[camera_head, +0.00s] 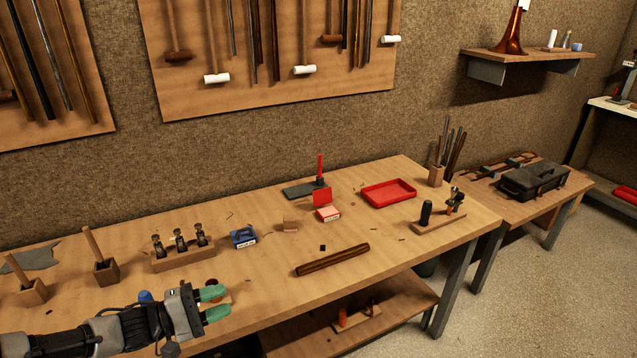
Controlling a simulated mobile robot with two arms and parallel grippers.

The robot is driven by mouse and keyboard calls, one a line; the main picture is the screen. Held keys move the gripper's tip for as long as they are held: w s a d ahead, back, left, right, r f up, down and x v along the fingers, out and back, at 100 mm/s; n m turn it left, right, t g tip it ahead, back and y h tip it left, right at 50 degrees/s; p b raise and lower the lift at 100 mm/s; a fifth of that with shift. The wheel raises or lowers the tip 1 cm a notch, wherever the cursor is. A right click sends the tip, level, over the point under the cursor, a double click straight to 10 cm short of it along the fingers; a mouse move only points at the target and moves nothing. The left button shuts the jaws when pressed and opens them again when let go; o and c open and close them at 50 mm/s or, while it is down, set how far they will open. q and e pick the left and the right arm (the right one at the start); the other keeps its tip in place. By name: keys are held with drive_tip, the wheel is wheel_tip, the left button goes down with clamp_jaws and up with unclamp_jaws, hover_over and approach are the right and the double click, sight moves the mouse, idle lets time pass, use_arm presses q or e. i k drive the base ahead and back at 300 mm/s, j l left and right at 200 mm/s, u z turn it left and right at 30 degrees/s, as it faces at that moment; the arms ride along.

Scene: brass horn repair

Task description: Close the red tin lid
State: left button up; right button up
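The small red tin (328,214) stands on the workbench near the middle, its front pale pink-white. Its red lid (322,197) stands up at the back, open. My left gripper (220,302) is at the lower left, over the bench's front edge. Its two green fingertips are apart, with nothing seen between them. It is well to the left and nearer than the tin, not touching it. My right gripper is not in view.
A blue tin (243,237), a wooden block (290,225) and a dark wooden bar (332,260) lie around the tin. A red tray (388,193) is to its right. A red upright stick (320,166) stands behind. Bare bench lies between gripper and tin.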

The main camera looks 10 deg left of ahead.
sight(321, 196)
drive_tip(key=i, duration=1.8)
